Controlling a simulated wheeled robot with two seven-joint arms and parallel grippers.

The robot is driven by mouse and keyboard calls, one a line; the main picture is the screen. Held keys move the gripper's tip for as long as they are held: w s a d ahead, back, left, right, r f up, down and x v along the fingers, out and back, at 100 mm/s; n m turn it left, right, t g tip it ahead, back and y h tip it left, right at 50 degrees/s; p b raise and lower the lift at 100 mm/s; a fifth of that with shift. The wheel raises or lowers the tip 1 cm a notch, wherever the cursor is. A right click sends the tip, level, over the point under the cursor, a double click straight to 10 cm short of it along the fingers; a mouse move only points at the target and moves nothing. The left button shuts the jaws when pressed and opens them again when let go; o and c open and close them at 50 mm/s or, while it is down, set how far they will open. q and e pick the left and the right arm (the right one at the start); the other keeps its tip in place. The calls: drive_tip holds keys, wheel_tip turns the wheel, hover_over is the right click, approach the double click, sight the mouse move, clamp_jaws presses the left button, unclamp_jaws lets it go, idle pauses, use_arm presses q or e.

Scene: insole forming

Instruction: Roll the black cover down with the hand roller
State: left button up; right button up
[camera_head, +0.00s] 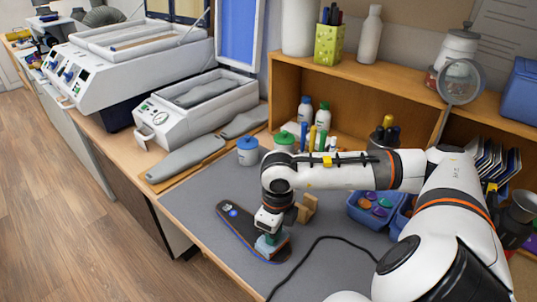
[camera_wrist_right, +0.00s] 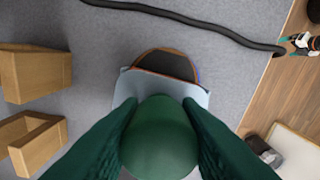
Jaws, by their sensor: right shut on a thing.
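The black cover (camera_head: 236,222) lies on an insole on the grey work mat, with a blue dot near its far end and a blue edge. Its near end (camera_wrist_right: 165,65) shows in the right wrist view with a brown rim. My right gripper (camera_head: 269,233) points down over the near part of the cover. It is shut on the green knob (camera_wrist_right: 160,138) of the hand roller, whose pale blue-grey lower part (camera_head: 272,246) is at the cover. Whether it presses on the cover, and the cover beneath it, are hidden. My left gripper is not in view.
A wooden stand (camera_head: 306,208) is just right of the gripper. A black cable (camera_head: 318,240) crosses the mat (camera_head: 190,200). Blue bins (camera_head: 368,210), lidded jars (camera_head: 248,150) and a wooden shelf stand behind. Grey insole forms (camera_head: 185,158) lie on a board at left.

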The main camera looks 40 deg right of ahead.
drive_tip(key=shift+s, duration=0.25)
drive_tip(key=shift+w+a+b, duration=0.15)
drive_tip(key=shift+w+b, duration=0.5)
drive_tip(key=shift+w, duration=2)
drive_tip(key=shift+w+a+r+b, duration=0.15)
drive_tip(key=shift+w+b, duration=0.35)
drive_tip(key=shift+w, duration=2.25)
drive_tip(key=shift+w+a+r+b, duration=0.15)
drive_tip(key=shift+w+b, duration=0.3)
drive_tip(key=shift+w, duration=2.25)
wheel_tip(320, 180, up, 7)
drive_tip(key=p, duration=0.4)
drive_tip(key=shift+p, duration=0.35)
